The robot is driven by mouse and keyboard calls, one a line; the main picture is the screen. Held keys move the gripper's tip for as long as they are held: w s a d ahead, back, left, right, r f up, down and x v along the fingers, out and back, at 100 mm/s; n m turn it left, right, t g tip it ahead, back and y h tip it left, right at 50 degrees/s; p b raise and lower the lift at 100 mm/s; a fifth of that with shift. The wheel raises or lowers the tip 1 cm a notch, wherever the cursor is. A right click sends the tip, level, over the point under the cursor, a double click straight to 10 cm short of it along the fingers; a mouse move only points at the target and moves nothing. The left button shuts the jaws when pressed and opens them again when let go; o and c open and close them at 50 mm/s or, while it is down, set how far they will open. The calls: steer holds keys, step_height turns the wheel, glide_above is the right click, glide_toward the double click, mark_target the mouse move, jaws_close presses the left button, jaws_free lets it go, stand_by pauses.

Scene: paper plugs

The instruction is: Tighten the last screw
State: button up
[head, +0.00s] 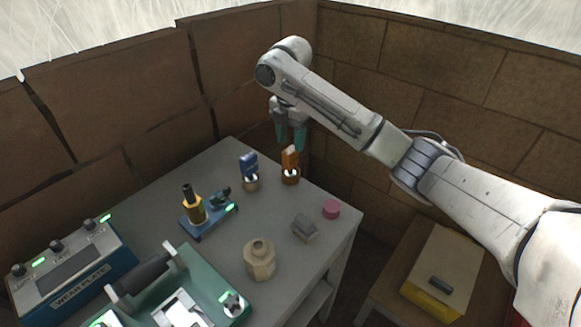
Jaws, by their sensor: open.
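My gripper (291,148) has teal fingers pointing down, open and empty, above the far corner of the grey table. Just below it is an upright orange piece (290,160) with a white mark, on a brown round base (290,179). To its left a similar blue piece (249,165) stands on a tan round base (251,184). These two look like the screws, but I cannot tell how tight either is. Whether the fingertips touch the orange piece is unclear; they appear a little above or behind it.
On the grey table (160,210) are a blue device with a yellow knob (195,208), a beige pot (259,259), a grey block (305,228), a pink disc (331,208), a green machine (225,312) and a blue console (75,270). Brick walls (350,100) stand behind.

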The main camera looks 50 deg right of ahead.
mark_target(290, 149)
steer(key=shift+f+b, duration=0.8)
steer(key=shift+f, duration=1.2)
jaws_close()
steer(key=shift+r, duration=0.1)
steer(key=shift+r+p, duration=3.25)
steer(key=shift+r, duration=0.25)
steer(key=shift+f, duration=0.1)
